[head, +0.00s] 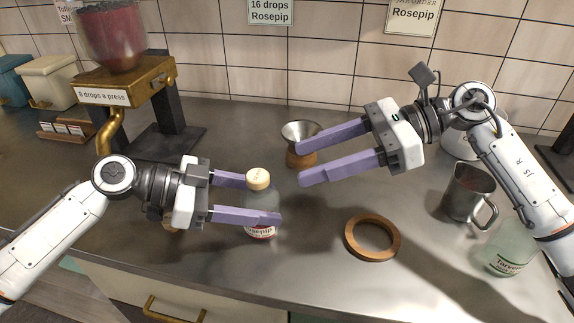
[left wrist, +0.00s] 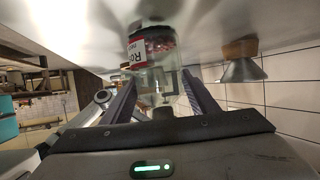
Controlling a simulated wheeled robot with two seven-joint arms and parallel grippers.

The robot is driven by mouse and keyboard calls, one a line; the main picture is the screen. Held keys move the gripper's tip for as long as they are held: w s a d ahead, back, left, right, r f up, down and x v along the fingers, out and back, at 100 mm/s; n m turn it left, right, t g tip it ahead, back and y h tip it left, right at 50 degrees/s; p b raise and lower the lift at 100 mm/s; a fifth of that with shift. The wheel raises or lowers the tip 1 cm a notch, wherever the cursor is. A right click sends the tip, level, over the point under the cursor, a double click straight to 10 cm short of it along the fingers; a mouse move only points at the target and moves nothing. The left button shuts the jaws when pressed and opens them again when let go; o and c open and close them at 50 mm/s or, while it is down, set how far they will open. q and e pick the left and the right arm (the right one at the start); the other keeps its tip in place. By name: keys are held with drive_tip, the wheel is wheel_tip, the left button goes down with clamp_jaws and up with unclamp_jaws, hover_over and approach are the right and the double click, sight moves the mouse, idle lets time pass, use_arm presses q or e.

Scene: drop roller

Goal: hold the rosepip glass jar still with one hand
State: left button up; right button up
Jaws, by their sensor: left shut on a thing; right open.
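The rosepip glass jar (head: 261,203) stands upright on the counter, with a pale round cap (head: 258,179) and a red and white label partly hidden by a finger. My left gripper (head: 264,200) is shut on the jar, one purple finger on either side of its body. The jar also shows between the fingers in the left wrist view (left wrist: 156,62). My right gripper (head: 300,164) is open and empty, to the upper right of the jar. Its fingertips point left, in front of the small metal cup with a wooden base (head: 300,140).
A wooden ring (head: 372,238) lies right of the jar. A metal mug (head: 467,193) and a pale green labelled jar (head: 509,252) stand at the right. A brass dispenser (head: 125,82) stands back left. The counter's front edge is close below the jar.

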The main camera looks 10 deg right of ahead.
idle(0.3)
use_arm(q)
drive_tip(key=o, duration=1.3)
drive_tip(key=v, duration=1.2)
drive_tip(key=shift+s+f, duration=0.1)
